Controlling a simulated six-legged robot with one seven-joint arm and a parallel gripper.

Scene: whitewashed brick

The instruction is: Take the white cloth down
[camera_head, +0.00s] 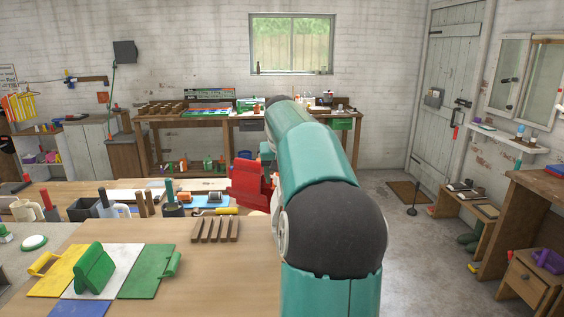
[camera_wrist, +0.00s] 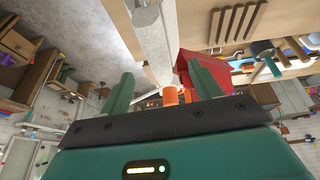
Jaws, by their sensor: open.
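My gripper (camera_wrist: 160,69) is open, with its two green fingers apart and nothing held between them. In the head view my teal arm reaches forward over the bench and hides the gripper. I cannot make out a hanging white cloth with certainty in either view. A flat white square (camera_head: 110,268) lies on the bench among yellow, green and blue ones, and I cannot tell whether it is cloth. In the wrist view, a long pale piece beyond the fingers is unclear.
A red object (camera_head: 250,185) stands at the bench edge beside my arm; it also shows in the wrist view (camera_wrist: 203,68). The floor (camera_head: 410,255) at right is largely clear.

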